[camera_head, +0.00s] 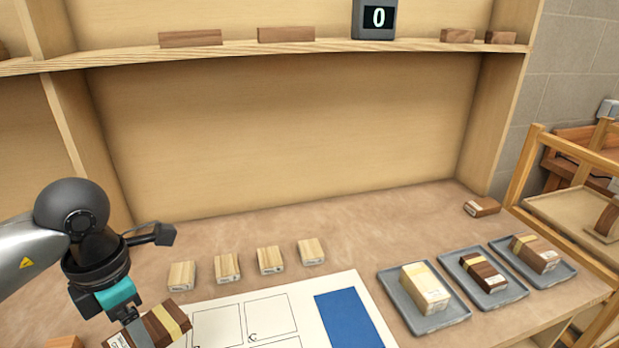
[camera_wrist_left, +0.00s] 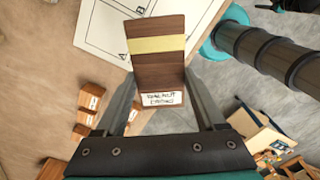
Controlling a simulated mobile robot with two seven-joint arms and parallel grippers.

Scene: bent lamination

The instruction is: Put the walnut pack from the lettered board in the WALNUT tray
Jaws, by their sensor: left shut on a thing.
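My left gripper (camera_head: 134,322) is shut on a brown walnut pack (camera_head: 165,325) with a pale yellow band, at the lower left of the head view. In the left wrist view the pack (camera_wrist_left: 157,62) stands between the fingers, its white label reading WALNUT on the first line. The white lettered board (camera_head: 222,305) has outlined squares and a blue rectangle. Three grey trays stand at the right: the left tray (camera_head: 394,293) holds a pale pack, the middle tray (camera_head: 455,271) a dark brown pack, the right tray (camera_head: 505,252) a mid-brown pack. No tray name is readable.
Several pale wooden blocks (camera_head: 227,268) stand in a row behind the board. A brown block (camera_head: 482,207) lies at the back right. A shelf (camera_head: 230,50) with blocks and a display (camera_head: 374,18) reading 0 runs above. A wooden rack (camera_head: 560,200) stands beyond the table's right edge.

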